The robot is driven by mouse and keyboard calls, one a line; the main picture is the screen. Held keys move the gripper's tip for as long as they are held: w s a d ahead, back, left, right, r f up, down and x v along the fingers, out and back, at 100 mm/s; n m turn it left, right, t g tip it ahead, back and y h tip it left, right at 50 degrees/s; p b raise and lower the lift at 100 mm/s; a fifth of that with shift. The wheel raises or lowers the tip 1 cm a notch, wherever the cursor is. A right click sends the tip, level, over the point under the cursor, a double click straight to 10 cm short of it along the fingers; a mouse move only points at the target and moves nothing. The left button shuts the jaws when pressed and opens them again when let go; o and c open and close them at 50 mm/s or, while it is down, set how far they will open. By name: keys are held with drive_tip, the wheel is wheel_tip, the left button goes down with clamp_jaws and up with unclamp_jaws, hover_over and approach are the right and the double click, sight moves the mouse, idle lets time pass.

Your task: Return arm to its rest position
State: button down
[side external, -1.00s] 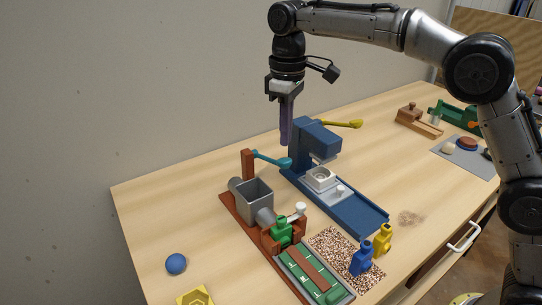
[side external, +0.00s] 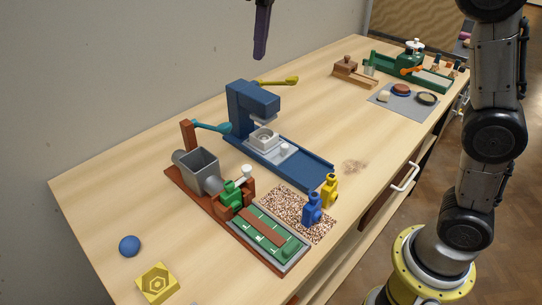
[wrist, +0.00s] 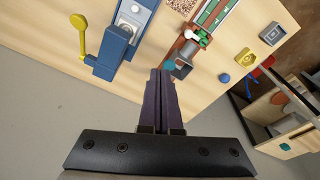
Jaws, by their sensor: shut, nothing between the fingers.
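My gripper (side external: 261,30) shows at the top of the side external view, with only its dark purple fingers in the frame. It hangs high above the back of the table, apart from everything. In the wrist view my gripper (wrist: 161,75) has its two fingers together, with nothing between them. The blue press (side external: 252,105) with a yellow lever stands below it on the table (side external: 110,190). The upper part of my arm is cut off by the top edge of the side external view.
A grey hopper (side external: 197,170) on a brown base, a green tray (side external: 262,240), a speckled mat (side external: 283,203), blue (side external: 312,210) and yellow (side external: 330,190) bottles, a blue ball (side external: 129,246) and a yellow block (side external: 157,283) occupy the front. A green machine (side external: 400,62) stands at the far right.

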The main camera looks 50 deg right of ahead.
drive_tip(key=s+d+m+t, duration=0.1)
drive_tip(key=s+d, duration=0.2)
drive_tip(key=s, duration=0.5)
drive_tip(key=s+d+m+t, duration=0.1)
drive_tip(key=s+d, duration=0.2)
drive_tip(key=s, duration=0.4)
drive_tip(key=s+d+f+m+t, duration=0.2)
drive_tip(key=s+f+m, duration=0.1)
drive_tip(key=s+f, duration=0.7)
wheel_tip(320, 180, down, 4)
drive_tip(key=shift+s+d+f, duration=0.1)
drive_tip(key=shift+s+d, duration=0.05)
